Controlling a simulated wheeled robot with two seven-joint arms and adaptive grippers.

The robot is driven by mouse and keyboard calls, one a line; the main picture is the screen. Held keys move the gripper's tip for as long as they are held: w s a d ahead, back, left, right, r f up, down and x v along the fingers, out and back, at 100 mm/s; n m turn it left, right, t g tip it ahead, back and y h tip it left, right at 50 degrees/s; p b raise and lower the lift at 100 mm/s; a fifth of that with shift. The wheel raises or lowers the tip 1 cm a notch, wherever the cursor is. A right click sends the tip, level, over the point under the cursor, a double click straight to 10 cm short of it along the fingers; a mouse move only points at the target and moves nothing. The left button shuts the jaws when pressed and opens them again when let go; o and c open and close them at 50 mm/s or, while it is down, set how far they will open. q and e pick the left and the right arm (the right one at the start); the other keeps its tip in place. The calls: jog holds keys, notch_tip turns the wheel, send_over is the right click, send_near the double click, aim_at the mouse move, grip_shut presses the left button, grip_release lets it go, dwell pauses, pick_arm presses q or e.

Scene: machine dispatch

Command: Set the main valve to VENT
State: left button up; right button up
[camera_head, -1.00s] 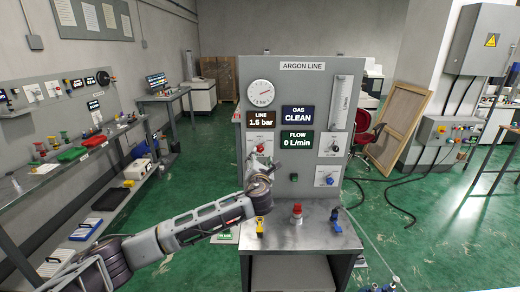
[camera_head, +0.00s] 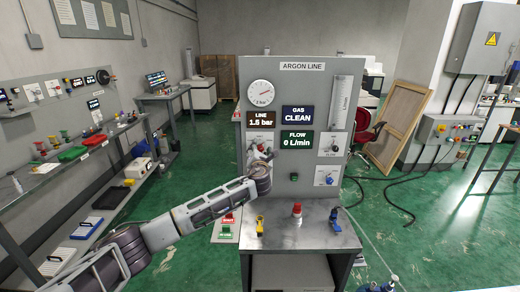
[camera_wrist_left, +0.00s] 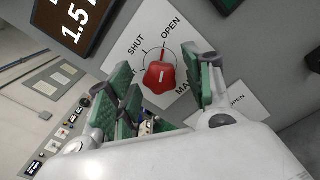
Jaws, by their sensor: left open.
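The main valve is a red knob (camera_wrist_left: 160,77) on a white plate on the grey argon panel. The wrist view shows SHUT and OPEN on the plate; a third label at the left is mostly hidden by a finger, with only its end showing. In the head view my left gripper (camera_head: 261,153) is in front of the valve plate and largely hides the knob. My right gripper is not in view.
The panel (camera_head: 305,90) carries a gauge, displays reading 1.5 bar, CLEAN and 0 L/min, and a blue knob (camera_head: 329,180) at the lower right. Yellow (camera_head: 260,225), red (camera_head: 297,209) and blue (camera_head: 335,219) items stand on the metal shelf (camera_head: 300,240) below.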

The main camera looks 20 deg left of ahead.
pick_arm(q)
jog(key=shift+w+a, duration=0.2)
jog(key=shift+w, duration=0.5)
jog(key=c, duration=1.1)
jog(key=shift+o, duration=0.2)
